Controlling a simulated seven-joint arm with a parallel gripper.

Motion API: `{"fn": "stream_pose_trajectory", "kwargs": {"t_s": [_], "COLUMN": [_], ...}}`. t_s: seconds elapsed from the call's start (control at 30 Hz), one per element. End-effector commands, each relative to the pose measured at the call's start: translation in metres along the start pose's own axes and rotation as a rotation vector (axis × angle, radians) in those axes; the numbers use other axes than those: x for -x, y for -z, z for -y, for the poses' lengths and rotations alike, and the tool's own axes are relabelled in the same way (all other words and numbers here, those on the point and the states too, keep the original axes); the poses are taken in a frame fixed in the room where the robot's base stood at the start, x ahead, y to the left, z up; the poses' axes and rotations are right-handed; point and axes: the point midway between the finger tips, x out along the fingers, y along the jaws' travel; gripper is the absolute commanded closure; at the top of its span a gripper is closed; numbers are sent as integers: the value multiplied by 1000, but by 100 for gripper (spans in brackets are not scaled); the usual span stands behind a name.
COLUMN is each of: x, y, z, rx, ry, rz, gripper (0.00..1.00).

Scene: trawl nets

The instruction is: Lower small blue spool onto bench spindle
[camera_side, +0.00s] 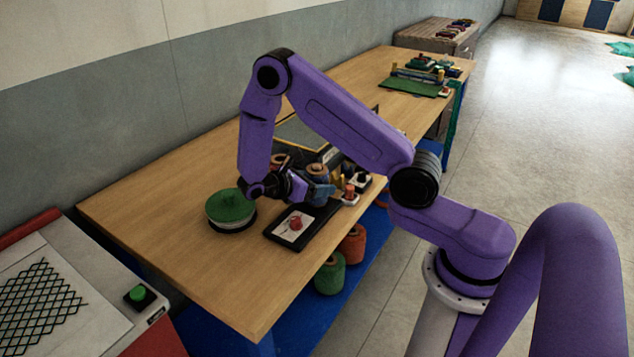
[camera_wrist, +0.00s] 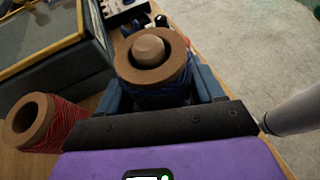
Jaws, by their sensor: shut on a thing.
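The small blue spool (camera_wrist: 160,92) has blue thread on a brown cardboard core and stands between my gripper's fingers. My gripper (camera_side: 318,190) is shut on it, with a blue finger on each side. A rounded wooden tip, the top of the bench spindle (camera_wrist: 148,48), shows inside the core's opening, so the spool is around it. The tip sits toward the upper left of the opening. In the side view the spool (camera_side: 317,170) looks upright, its lower part hidden by my gripper. The spindle's base and the spool's underside are hidden.
A red spool (camera_wrist: 60,122) stands left of the blue one in the wrist view. A dark box with yellow edging (camera_wrist: 60,62) lies behind it. A green-lidded round tin (camera_side: 230,207) and a black tray (camera_side: 275,236) are near my gripper. The bench's near-left end is clear.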

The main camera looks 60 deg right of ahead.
Motion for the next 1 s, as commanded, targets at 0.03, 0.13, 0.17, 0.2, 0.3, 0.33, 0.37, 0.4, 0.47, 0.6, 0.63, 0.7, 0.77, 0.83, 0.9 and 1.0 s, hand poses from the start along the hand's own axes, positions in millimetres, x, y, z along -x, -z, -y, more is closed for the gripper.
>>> {"fn": "stream_pose_trajectory", "kwargs": {"t_s": [0.03,0.13,0.17,0.2,0.3,0.33,0.37,0.4,0.47,0.6,0.63,0.7,0.77,0.83,0.9,1.0], "x": [0,0,0,0,0,0,0,0,0,5,8,16,26,40,55,77], "y": [0,0,0,0,0,0,0,0,0,0,0,0,0,0,0,0], "z": [0,0,0,0,0,0,0,0,0,0,-1,-1,-1,-1,-1,-1], "rx": [0,0,0,0,0,0,0,0,0,-1,-1,-3,-2,-3,-2,-2], "ry": [0,0,0,0,0,0,0,0,0,-2,-3,-4,-5,-6,-6,-6], "rz": [0,0,0,0,0,0,0,0,0,0,0,-2,-1,-2,-2,-3], "gripper": [67,30,20,7,3,3,3,3,3,3,3,3,3,3,3,3]}}
